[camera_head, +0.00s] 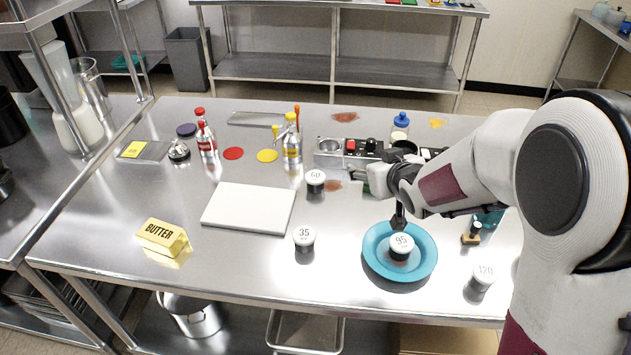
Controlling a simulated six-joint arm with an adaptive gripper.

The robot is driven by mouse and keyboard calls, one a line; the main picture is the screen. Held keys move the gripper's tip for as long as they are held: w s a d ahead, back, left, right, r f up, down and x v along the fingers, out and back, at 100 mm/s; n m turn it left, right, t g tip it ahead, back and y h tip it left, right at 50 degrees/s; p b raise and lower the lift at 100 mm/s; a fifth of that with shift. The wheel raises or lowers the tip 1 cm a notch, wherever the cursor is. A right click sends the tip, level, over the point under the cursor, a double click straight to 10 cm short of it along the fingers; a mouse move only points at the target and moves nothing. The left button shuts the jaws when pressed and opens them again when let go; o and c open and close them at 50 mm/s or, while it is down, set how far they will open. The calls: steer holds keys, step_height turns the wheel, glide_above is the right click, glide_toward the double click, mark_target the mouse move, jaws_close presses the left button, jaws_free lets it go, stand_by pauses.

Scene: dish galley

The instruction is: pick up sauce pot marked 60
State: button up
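The sauce pot marked 60 (315,182) is a small dark cup with a white lid. It stands upright on the steel table, just right of the white board's back corner. My gripper (399,222) is at the right of it, low over the blue plate (375,262). Its dark fingertip is close above the sauce pot marked 95 (401,247), which is on that plate. I cannot tell whether it touches the lid, nor whether the fingers are open or shut. My arm comes in from the right and hides part of the table.
Pot 35 (304,238) and pot 120 (480,279) stand on the table. A white board (248,208), a butter block (163,237), a red bottle (205,135) and a yellow bottle (292,145) are left of pot 60.

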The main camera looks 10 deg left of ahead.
mark_target(317, 178)
steer(key=w+a+f+y, duration=0.1)
steer(key=a+f, duration=0.1)
steer(key=a, duration=0.1)
steer(key=w+a+f+n+y, duration=0.1)
steer(key=a+f, duration=0.2)
steer(key=w+a+f+y, duration=0.1)
steer(key=a+f, duration=0.2)
steer(key=shift+w+a+f+n+y, duration=0.1)
steer(key=shift+w+f+n+y, duration=0.15)
steer(key=shift+n+y, duration=0.15)
steer(key=shift+a+f, duration=0.25)
steer(key=shift+a, duration=0.05)
steer(key=shift+w, duration=0.1)
steer(key=shift+x, duration=1.2)
steer(key=shift+a+f, duration=0.1)
steer(key=shift+a, duration=0.05)
steer(key=shift+w+a+f, duration=0.95)
steer(key=shift+w, duration=0.05)
steer(key=shift+x, duration=0.9)
steer(key=c, duration=1.2)
